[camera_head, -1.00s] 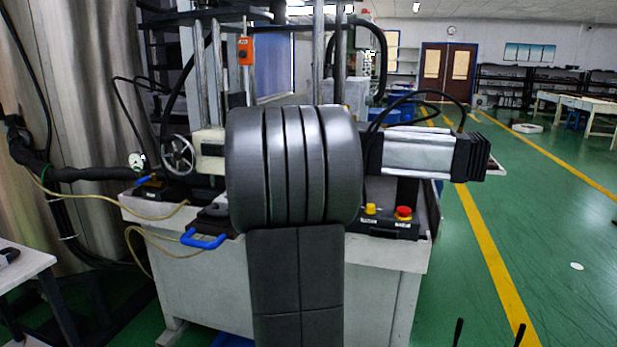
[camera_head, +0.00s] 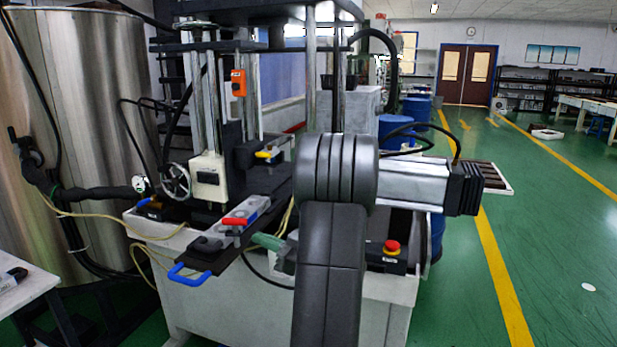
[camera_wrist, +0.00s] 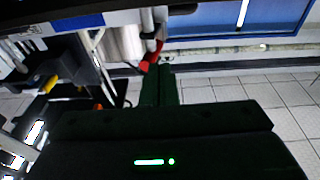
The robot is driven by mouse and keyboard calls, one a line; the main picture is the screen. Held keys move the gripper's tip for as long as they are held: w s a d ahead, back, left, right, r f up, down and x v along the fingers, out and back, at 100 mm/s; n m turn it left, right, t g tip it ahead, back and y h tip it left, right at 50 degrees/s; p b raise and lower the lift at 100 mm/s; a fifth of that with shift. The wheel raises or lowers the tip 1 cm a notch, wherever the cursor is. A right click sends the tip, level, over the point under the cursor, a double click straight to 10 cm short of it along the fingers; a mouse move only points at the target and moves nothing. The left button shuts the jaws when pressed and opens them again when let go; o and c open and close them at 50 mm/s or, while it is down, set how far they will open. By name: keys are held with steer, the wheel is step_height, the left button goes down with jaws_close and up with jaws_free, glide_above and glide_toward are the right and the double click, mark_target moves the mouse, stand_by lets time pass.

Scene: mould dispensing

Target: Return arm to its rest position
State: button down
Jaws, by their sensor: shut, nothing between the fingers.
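My gripper (camera_wrist: 160,82) shows in the wrist view as two dark green fingers lying close together, shut and empty. A red part (camera_wrist: 152,52) lies just beyond the fingertips; I cannot tell whether they touch. In the head view my dark arm rises in the middle, and a small green piece (camera_head: 267,241) left of it looks like my gripper's end. Close left of that is a grey mould (camera_head: 236,232) with a red handle (camera_head: 238,221), on a dark plate with a blue handle (camera_head: 188,274). The arm hides part of the machine.
The white-based machine (camera_head: 245,308) with upright columns stands around the arm. A black box with a red button (camera_head: 392,247) is at its right front. A large steel tank (camera_head: 85,110) stands left, a white table (camera_head: 25,275) lower left. Green floor is open at right.

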steer(key=shift+s+d+r, duration=0.1)
steer(key=shift+s+d, duration=0.4)
steer(key=shift+a+r, duration=0.1)
steer(key=shift+a, duration=0.05)
steer(key=a, duration=0.1)
steer(key=w+a+t+b, duration=0.1)
steer(key=w+a+b, duration=0.1)
steer(key=shift+r+t+h, duration=0.3)
steer(key=shift+r, duration=0.05)
steer(key=shift+w+r, duration=0.1)
